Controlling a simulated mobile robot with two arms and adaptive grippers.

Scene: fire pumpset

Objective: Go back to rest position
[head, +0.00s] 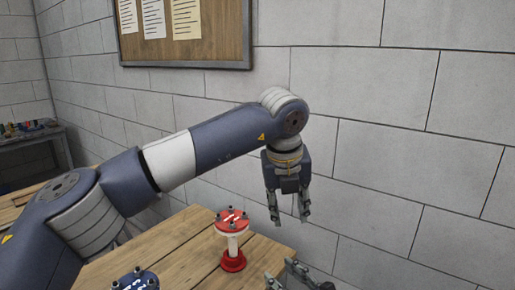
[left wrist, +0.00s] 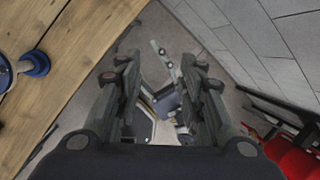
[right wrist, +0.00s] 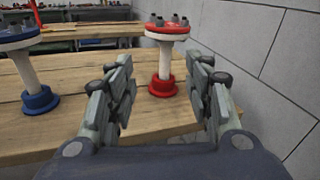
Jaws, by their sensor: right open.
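My left gripper (head: 289,209) hangs pointing down beyond the right edge of the wooden table, beside the red-topped pump part (head: 232,238). Its fingers are apart and nothing is between them; the left wrist view shows the open fingers (left wrist: 160,90) over the floor. My right gripper (head: 298,277) shows only partly at the bottom of the head view. In the right wrist view it is open and empty (right wrist: 160,95), with the red part (right wrist: 167,60) standing upright beyond its fingers, apart from them.
The wooden table (head: 180,245) also bears a blue-topped part (head: 136,281), seen upright in the right wrist view (right wrist: 30,65). A block wall (head: 400,130) stands close behind and right. A notice board (head: 215,45) hangs on it. A cluttered workbench (head: 30,140) is far left.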

